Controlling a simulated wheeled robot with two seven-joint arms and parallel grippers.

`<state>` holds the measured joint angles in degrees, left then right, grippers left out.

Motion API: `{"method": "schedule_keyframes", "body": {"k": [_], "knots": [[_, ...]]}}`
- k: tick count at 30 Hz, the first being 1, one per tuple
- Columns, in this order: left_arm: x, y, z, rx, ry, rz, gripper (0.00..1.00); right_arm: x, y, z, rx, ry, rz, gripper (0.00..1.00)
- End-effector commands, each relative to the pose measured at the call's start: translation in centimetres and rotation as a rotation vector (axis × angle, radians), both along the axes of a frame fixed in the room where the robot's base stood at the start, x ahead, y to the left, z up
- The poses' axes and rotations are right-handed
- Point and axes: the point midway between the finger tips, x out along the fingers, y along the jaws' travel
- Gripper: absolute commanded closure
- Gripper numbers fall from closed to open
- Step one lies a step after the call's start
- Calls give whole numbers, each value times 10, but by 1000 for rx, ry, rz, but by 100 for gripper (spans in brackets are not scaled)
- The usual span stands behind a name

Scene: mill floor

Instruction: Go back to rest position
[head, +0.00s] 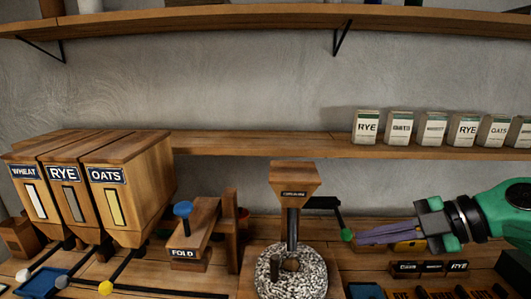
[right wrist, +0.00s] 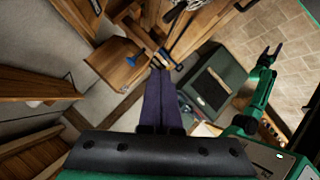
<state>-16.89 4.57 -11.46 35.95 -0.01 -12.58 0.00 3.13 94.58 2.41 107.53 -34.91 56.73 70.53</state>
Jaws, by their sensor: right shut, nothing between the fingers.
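My right gripper (head: 360,238) comes in from the right in the head view, its long purple-grey fingers shut together and empty. The fingers are in front of the back of the bench, right of the stone mill (head: 291,272) and close to a green knob (head: 346,235). In the right wrist view the shut fingers (right wrist: 160,75) point away from the camera with nothing between them. A second green arm stands at the right of that view; its small gripper (right wrist: 269,53) looks open, with two prongs apart. It is not in the head view.
Bins for wheat (head: 25,190), rye (head: 63,195) and oats (head: 112,205) stand at the left. A wooden stand marked FOLD (head: 184,254) is left of the mill. Several labelled packets, including rye (head: 366,127), line the shelf (head: 250,144). A dark box (right wrist: 212,82) shows in the wrist view.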

Motion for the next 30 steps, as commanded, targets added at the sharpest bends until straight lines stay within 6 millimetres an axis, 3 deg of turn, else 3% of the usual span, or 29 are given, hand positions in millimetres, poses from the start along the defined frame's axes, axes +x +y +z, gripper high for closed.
{"method": "schedule_keyframes", "body": {"k": [8, 11, 14, 17, 19, 21, 24, 27, 30], "knots": [[0, 0, 0, 0, 0, 0, 26, 40, 15, 2, 307, -178, -161, 100], [-4, 1, -1, 1, 7, 0, 26, 58, 8, -1, 436, -238, -301, 100], [-8, 1, -1, 2, 14, 0, 26, 78, -13, -16, 554, -272, -523, 100], [-10, 1, -1, 2, 17, 0, 26, 90, -51, -61, 623, -230, -858, 100], [-10, 1, -1, 3, 17, 0, 26, 82, -79, -116, 601, -119, -1126, 100], [-9, 1, -1, 2, 16, 0, 26, 60, -94, -171, 526, 27, -1329, 100], [-9, 1, -1, 2, 16, 0, 26, 21, -97, -231, 405, 234, -1497, 100], [-9, 1, -1, 2, 15, 0, 26, -17, -89, -273, 294, 421, -1579, 100], [-9, 1, -1, 2, 15, 0, 26, -55, -76, -303, 194, 589, -1613, 100]]}}
